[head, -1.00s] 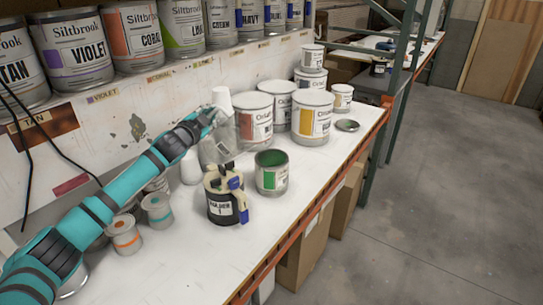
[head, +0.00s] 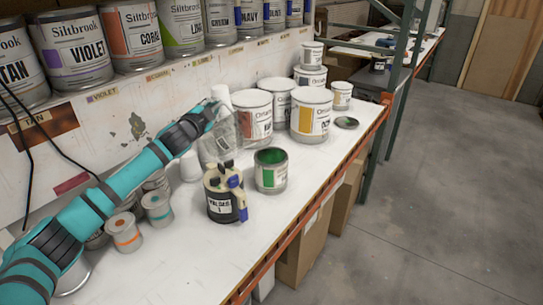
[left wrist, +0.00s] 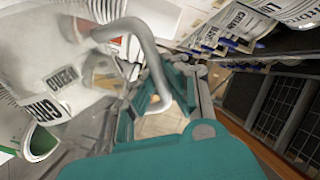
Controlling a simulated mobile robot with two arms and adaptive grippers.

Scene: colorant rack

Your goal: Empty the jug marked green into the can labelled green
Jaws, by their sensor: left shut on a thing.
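My left gripper (head: 214,112) is shut on the handle of a clear jug (head: 218,143); the fingers (left wrist: 158,88) show at the grey handle in the left wrist view. The jug (left wrist: 65,62) looks tilted there, with a partly readable label beginning "GR". It is held above the bench, left of and above an open can (head: 270,180) with a green label patch and green inside. The can's green (left wrist: 42,142) also shows at the lower left of the wrist view. Whether liquid is in the jug, I cannot tell. My right gripper is out of view.
Large cans (head: 312,118) stand behind, and a loose lid (head: 346,122) lies right. Small tins (head: 125,235) stand at left. The bench front is clear.

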